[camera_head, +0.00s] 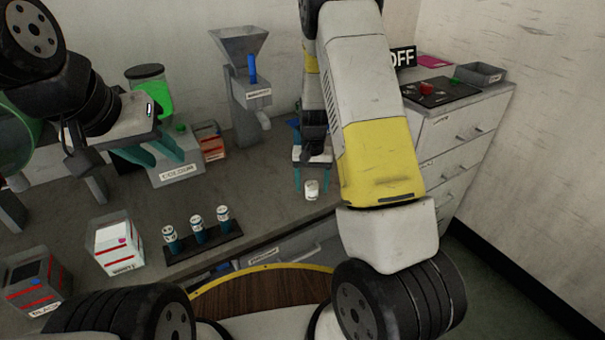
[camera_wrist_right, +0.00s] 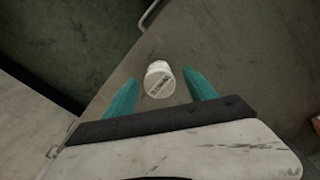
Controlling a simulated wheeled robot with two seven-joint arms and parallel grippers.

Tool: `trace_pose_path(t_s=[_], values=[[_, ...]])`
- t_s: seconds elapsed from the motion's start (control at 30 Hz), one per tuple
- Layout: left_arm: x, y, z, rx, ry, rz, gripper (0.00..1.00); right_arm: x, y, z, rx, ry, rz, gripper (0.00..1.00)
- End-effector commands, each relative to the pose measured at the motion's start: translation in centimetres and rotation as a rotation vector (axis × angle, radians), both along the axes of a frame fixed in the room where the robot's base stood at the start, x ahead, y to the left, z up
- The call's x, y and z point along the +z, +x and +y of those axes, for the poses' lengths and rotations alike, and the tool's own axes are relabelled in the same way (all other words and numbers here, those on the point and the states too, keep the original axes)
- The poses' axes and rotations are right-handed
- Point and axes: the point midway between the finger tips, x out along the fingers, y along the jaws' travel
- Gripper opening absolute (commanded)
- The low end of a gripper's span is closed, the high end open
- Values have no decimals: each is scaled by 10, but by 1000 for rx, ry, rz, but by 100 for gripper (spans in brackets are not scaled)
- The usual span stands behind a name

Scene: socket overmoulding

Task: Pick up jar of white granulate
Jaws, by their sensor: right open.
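A small white jar (camera_head: 312,190) stands on the grey bench near its front edge, to the right of the bench's middle in the head view. My right gripper (camera_head: 311,182) is open above and around it, pointing down. In the right wrist view the jar (camera_wrist_right: 159,79) shows its labelled round lid just ahead of and between the two teal fingers (camera_wrist_right: 161,92). I see gaps on both sides, and no grip on the jar shows. My left gripper (camera_head: 172,158) is at the left with its teal fingers apart, by a grey box with a label.
A black rack (camera_head: 206,245) with three labelled vials stands left of the jar. White and black boxes with red stripes (camera_head: 118,243) stand further left. A grey hopper machine (camera_head: 246,90) stands behind. A drawer cabinet (camera_head: 455,140) is at the right. The bench around the jar is clear.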

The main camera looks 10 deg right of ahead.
Motion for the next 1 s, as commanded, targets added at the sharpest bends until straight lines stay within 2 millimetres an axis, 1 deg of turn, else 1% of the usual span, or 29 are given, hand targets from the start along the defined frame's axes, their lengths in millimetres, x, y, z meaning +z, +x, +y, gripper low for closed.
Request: trace_pose_path(t_s=[0.03, 0.17, 0.4, 0.43, 0.73, 0.77, 1.0], values=[[0, 0, 0, 0, 0, 0, 36, -9, -1, -1, 0, -1, 4, 65], [0, 0, 0, 0, 0, 0, 36, -21, 0, 0, 1, -1, 1, 65], [0, 0, 0, 0, 0, 0, 36, -23, 0, 0, 1, 0, -1, 65], [0, 0, 0, 0, 0, 0, 36, -23, 0, 0, 1, 0, -1, 63], [0, 0, 0, 0, 0, 0, 36, -23, 0, 0, 1, 0, 0, 4], [0, 0, 0, 0, 0, 0, 36, -23, 0, 0, 1, 0, 0, 0], [0, 0, 0, 0, 0, 0, 36, -22, 0, 0, 1, 0, -1, 0]])
